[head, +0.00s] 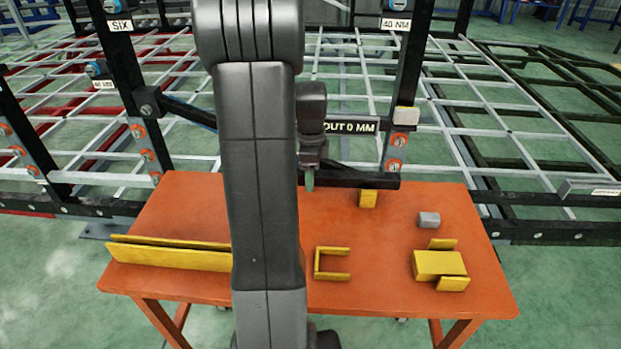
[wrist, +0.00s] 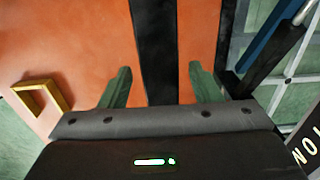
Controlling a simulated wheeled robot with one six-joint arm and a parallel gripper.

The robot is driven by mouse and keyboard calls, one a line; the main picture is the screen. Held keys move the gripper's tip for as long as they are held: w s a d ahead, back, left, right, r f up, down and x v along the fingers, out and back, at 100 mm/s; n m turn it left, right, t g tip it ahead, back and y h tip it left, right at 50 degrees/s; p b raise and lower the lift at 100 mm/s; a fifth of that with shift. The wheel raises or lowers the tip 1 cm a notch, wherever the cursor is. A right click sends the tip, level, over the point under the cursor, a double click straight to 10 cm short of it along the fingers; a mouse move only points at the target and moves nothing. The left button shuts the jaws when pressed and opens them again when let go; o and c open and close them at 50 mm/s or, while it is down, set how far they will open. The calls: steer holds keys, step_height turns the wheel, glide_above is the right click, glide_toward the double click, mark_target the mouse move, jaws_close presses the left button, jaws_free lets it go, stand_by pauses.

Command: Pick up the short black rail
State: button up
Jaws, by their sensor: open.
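The short black rail (head: 355,178) lies along the back edge of the orange table, its left part hidden behind my arm. In the wrist view the rail (wrist: 154,45) runs up the picture between the two green fingers of my gripper (wrist: 159,75). The fingers are apart, with orange tabletop showing on both sides of the rail. In the head view my gripper (head: 309,180) points down at the rail's left part, mostly hidden by my arm. I cannot tell how far the fingertips are above the tabletop.
The orange table (head: 380,275) carries a long yellow channel (head: 165,257), a yellow U-shaped bracket (head: 318,264), a small yellow block (head: 368,199), a grey block (head: 429,219) and a yellow holder (head: 440,263). Black posts (head: 400,75) and the chassis frame stand close behind.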

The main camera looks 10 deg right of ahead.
jaws_close()
steer(key=shift+w+r, duration=0.1)
stand_by(0.3)
